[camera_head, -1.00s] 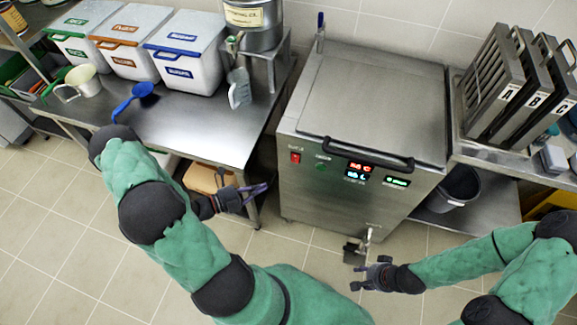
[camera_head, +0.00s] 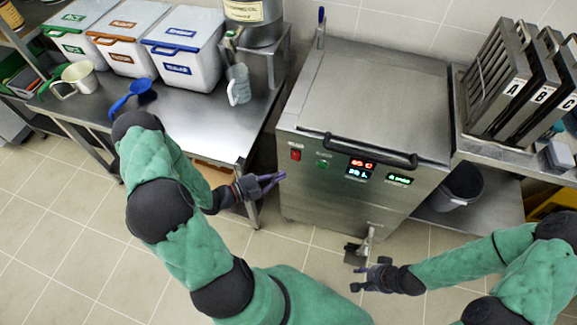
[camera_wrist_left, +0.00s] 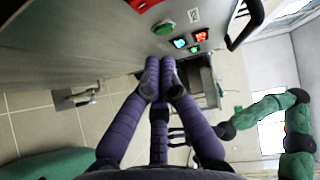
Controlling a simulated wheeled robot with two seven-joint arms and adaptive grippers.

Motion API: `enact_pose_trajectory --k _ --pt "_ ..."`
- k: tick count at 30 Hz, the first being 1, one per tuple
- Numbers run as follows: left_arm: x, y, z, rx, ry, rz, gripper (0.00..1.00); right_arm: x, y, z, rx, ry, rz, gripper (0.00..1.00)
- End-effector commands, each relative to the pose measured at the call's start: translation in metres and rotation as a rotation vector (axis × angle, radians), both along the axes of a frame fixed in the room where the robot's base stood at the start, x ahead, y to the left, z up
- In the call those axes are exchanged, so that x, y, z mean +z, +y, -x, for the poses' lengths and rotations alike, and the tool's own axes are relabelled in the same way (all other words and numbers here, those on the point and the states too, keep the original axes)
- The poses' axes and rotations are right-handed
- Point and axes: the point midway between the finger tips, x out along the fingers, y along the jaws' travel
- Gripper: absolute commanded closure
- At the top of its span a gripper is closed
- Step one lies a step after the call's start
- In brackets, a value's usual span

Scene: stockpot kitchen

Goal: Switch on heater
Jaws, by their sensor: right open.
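The heater is a steel tank unit (camera_head: 360,100) with a dark handle along its lid. Its front panel carries a red switch (camera_head: 295,155), a green button (camera_head: 323,163) and lit red, blue and green displays (camera_head: 361,169). My left gripper (camera_head: 276,184) is left of the panel, below and left of the red switch, apart from it in the head view. In the left wrist view its purple fingers (camera_wrist_left: 159,70) point toward the panel; the green button (camera_wrist_left: 163,28) and part of the red switch (camera_wrist_left: 143,4) show above them. My right gripper (camera_head: 366,275) is open and empty, low near the drain tap.
The drain tap (camera_head: 368,240) sticks out below the panel. A steel table (camera_head: 195,125) at left bears lidded bins, a clear jug (camera_head: 238,85) and a blue scoop (camera_head: 133,95). Lettered racks (camera_head: 510,90) stand at right. Open floor lies in front.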

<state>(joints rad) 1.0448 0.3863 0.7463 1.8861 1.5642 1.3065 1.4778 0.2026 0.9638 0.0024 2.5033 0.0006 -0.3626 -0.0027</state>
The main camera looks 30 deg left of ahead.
Motion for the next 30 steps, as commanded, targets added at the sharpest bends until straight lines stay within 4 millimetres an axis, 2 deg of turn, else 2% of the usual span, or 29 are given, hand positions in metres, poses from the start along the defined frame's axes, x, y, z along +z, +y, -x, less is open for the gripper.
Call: enact_pose_trajectory --k 5,12,18,26,30 --pt "-0.004 -0.017 -0.024 -0.005 -0.002 0.0 1.0 -0.012 0.0 0.0 0.0 0.0 0.0 0.59" --pt "-0.008 -0.006 -0.053 -0.001 -0.001 -0.002 1.0 -0.026 0.0 0.0 0.0 0.0 0.0 0.59" --pt "-0.007 -0.004 -0.06 0.0 -0.001 -0.001 1.0 -0.028 0.0 0.0 0.0 0.0 0.0 0.59" --pt "-0.007 -0.004 -0.06 0.0 0.0 0.0 1.0 -0.028 0.0 0.0 0.0 0.0 0.0 0.59" --pt "-0.007 -0.003 -0.062 0.0 0.001 0.0 1.0 -0.022 0.0 0.0 0.0 0.0 0.0 0.59"
